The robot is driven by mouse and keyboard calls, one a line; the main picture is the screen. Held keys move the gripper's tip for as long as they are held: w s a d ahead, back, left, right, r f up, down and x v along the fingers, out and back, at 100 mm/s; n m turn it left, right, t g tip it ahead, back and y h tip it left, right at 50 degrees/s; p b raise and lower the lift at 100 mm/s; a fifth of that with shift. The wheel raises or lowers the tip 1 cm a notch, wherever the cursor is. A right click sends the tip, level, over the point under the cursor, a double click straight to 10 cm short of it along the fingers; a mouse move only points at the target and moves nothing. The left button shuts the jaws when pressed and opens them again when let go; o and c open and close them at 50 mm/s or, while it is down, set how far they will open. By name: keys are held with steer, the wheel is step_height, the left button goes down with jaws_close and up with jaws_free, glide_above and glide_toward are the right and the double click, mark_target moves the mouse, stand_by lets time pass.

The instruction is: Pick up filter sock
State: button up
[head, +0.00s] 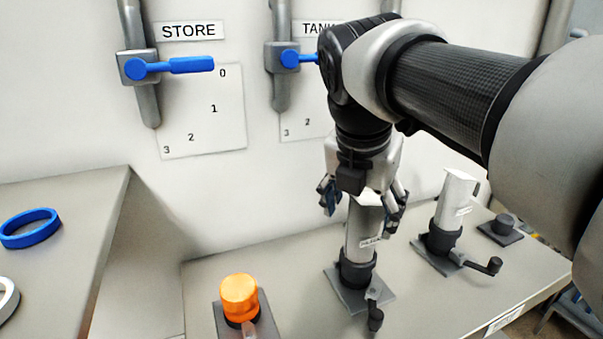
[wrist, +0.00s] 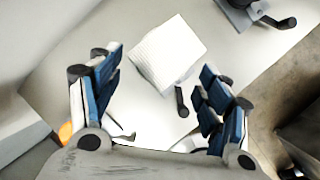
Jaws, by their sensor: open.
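A pale upright housing (head: 362,235) with a small label, a dark collar and a grey base plate stands directly below my gripper (head: 362,205). My gripper points down and is open, with one finger on each side of the housing's upper end. In the wrist view a white block-like piece with a finely ribbed surface (wrist: 168,50), likely the filter sock, lies between and just beyond the open fingers (wrist: 160,75). I see no clear contact. My gripper and wrist hide the top of the housing in the head view.
A second pale housing (head: 455,205) with a crank stands to the right, beside a small dark knob (head: 503,226). An orange-capped fitting (head: 239,297) is at front left. The wall has blue-handled valves (head: 180,66). A blue ring (head: 30,228) lies on the left counter.

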steer(key=shift+d+x, duration=0.15)
steer(key=shift+x, duration=1.2)
steer(key=shift+d+x, duration=0.15)
steer(key=shift+x, duration=1.25)
steer(key=shift+w+r, duration=0.15)
steer(key=shift+c, duration=0.6)
steer(key=c, duration=1.1)
steer(key=shift+r, duration=0.1)
steer(key=shift+c, duration=0.2)
step_height(320, 180, up, 20)
steer(key=p, duration=0.4)
